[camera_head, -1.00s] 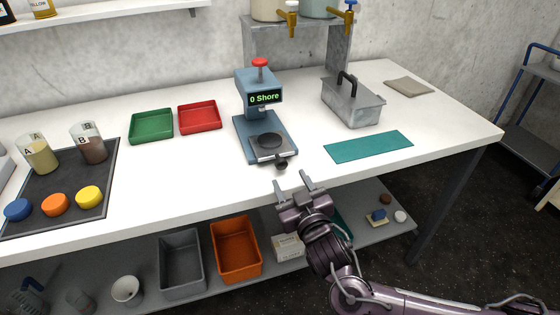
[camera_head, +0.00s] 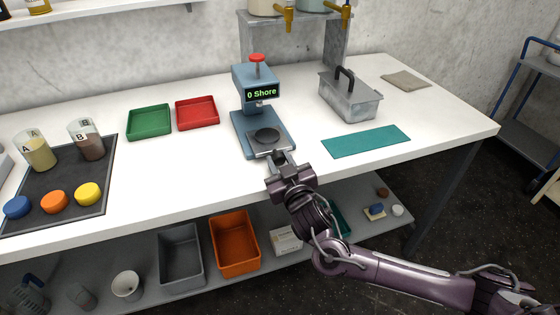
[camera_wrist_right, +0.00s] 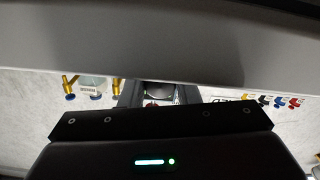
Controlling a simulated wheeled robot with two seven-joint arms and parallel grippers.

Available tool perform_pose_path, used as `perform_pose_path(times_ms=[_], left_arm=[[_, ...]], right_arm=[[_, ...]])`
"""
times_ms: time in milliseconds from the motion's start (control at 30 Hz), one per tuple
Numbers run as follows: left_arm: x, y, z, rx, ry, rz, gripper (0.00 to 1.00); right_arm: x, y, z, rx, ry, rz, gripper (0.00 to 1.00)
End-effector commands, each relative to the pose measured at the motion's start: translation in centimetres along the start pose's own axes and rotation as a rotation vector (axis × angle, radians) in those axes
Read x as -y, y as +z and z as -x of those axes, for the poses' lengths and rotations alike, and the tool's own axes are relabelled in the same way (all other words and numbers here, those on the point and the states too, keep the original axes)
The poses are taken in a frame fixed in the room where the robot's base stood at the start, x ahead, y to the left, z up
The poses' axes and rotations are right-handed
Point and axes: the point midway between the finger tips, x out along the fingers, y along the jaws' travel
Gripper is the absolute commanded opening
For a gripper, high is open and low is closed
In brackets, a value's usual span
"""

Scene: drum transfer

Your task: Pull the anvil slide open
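The blue-grey Shore tester (camera_head: 246,77) stands on the white bench, with a red knob (camera_head: 257,58) on top and a display reading "0 Shore". At its foot is the anvil slide (camera_head: 270,145), a grey plate bearing a dark round pad (camera_head: 265,135). The slide's small dark front handle is mostly hidden by my right gripper (camera_head: 280,160), whose fingers are at the handle, one to each side. I cannot tell whether they touch it. The right wrist view is mostly filled by grey and black surfaces and does not show the fingers clearly. My left gripper is not in view.
A green tray (camera_head: 149,121) and a red tray (camera_head: 197,112) lie left of the tester. A teal mat (camera_head: 366,141) and a grey metal box (camera_head: 350,101) are to the right. Bins, including an orange one (camera_head: 235,243), stand on the lower shelf (camera_head: 385,232).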

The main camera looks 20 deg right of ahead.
Motion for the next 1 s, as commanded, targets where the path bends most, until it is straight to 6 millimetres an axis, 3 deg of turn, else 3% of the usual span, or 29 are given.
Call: perform_pose_path(times_ms=[33,167,367,633,933,967,1000], left_arm=[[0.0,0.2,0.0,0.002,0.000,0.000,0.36],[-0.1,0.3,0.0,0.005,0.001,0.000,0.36],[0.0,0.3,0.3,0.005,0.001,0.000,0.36],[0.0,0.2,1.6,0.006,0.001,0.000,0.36],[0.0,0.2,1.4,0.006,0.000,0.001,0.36],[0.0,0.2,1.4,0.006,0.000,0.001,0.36],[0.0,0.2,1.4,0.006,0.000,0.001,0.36]], right_arm=[[0.0,0.0,0.0,0.000,-0.001,0.000,0.16],[0.0,0.0,0.0,0.000,-0.001,0.000,0.00],[0.1,0.0,0.4,0.002,-0.002,-0.001,0.00],[0.0,0.0,3.2,0.003,-0.002,0.000,0.00],[0.1,0.1,3.4,0.002,-0.002,0.000,0.00],[0.1,0.1,3.4,0.003,-0.002,0.000,0.31],[0.1,0.1,3.4,0.003,-0.002,0.000,0.37]])
